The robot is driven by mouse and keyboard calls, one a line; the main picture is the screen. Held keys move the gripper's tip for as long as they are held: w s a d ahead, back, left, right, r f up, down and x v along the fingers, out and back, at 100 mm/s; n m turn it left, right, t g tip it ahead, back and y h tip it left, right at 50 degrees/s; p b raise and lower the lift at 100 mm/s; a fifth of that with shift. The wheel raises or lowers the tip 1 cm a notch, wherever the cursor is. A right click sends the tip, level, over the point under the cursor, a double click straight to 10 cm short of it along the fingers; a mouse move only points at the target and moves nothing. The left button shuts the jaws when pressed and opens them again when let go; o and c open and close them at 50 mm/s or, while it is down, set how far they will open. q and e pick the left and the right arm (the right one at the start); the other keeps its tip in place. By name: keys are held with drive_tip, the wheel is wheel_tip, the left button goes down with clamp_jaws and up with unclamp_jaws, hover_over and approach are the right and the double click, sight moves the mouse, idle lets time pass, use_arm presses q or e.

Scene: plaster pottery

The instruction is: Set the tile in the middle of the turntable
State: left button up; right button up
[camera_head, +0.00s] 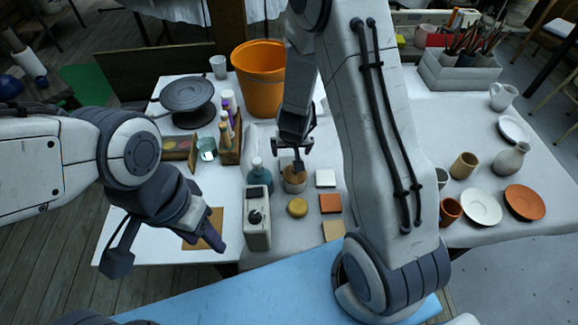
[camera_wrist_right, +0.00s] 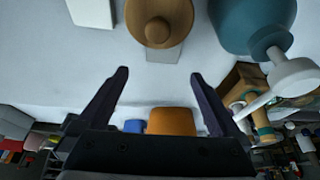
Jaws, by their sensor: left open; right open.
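The turntable (camera_head: 187,92) is a dark round disc on a stand at the back left of the table. Three square tiles lie in a column right of centre: a white tile (camera_head: 325,178), a terracotta tile (camera_head: 330,203) and a tan tile (camera_head: 333,230). A white square, likely the white tile (camera_wrist_right: 90,12), shows at the top left of the right wrist view. My right gripper (camera_head: 293,148) is open and empty by a round brown wooden object (camera_head: 294,182), also in the wrist view (camera_wrist_right: 157,22). My left gripper (camera_head: 214,231) is open above a brown board (camera_head: 190,240), away from the tiles.
A teal bottle (camera_head: 259,176), a white device (camera_head: 257,222) and a yellow round piece (camera_head: 297,207) stand near the tiles. An orange bucket (camera_head: 259,80) and a box of small bottles (camera_head: 229,153) lie towards the turntable. Pottery fills the right side.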

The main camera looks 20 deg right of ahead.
sight(289, 161)
drive_tip(key=b+x, duration=0.1)
drive_tip(key=x, duration=0.2)
drive_tip(key=shift+w+f, duration=0.1)
drive_tip(key=shift+f, duration=0.25)
drive_tip(key=shift+a+x, duration=0.2)
drive_tip(key=shift+x, duration=1.95)
